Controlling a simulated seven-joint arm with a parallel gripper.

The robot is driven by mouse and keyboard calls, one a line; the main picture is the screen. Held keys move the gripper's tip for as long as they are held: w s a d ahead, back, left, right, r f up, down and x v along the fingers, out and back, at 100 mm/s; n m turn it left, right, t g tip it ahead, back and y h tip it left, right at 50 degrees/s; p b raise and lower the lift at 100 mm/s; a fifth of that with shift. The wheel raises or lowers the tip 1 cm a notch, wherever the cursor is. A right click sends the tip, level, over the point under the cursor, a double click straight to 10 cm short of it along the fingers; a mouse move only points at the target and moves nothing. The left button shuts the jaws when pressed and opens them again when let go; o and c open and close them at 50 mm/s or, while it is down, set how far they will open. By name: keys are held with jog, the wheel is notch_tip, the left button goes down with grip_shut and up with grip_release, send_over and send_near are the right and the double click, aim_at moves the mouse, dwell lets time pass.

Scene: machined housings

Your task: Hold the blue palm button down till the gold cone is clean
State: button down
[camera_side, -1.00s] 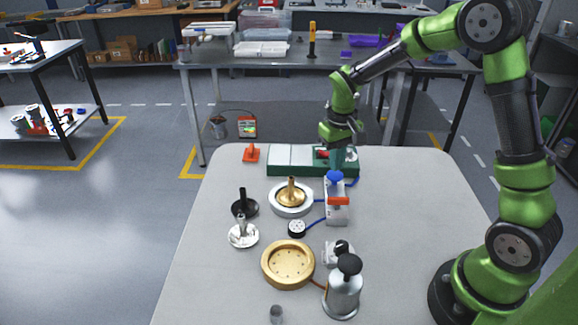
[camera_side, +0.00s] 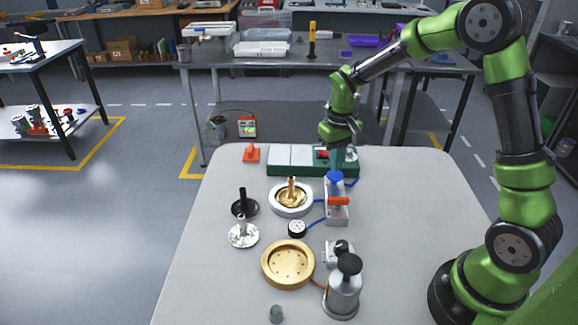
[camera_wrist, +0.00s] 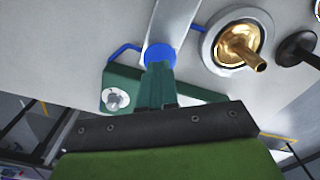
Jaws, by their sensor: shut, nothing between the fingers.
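The blue palm button (camera_side: 335,177) sits on top of a pale box with an orange part on its front. My gripper (camera_side: 337,168) is shut and empty, pointing down with its fingertips at the top of the button. In the wrist view the closed fingertips (camera_wrist: 160,68) overlap the blue button (camera_wrist: 160,50) and appear to touch it; how far it is pressed cannot be told. The gold cone (camera_side: 291,194) stands in a white ring left of the box. In the wrist view the cone (camera_wrist: 240,45) looks shiny, with no clear dirt visible.
A green base (camera_side: 310,171) with white panels lies behind the button box. A black cone (camera_side: 243,206), a silver cone (camera_side: 242,234), a small gauge (camera_side: 297,229), a gold dish (camera_side: 287,265) and a silver canister (camera_side: 343,290) stand nearer. The table's right side is clear.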

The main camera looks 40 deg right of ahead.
aim_at(335, 174)
jog(key=shift+f, duration=0.1)
jog(key=shift+f, duration=1.15)
dwell(1.0)
jog(key=shift+r, duration=2.75)
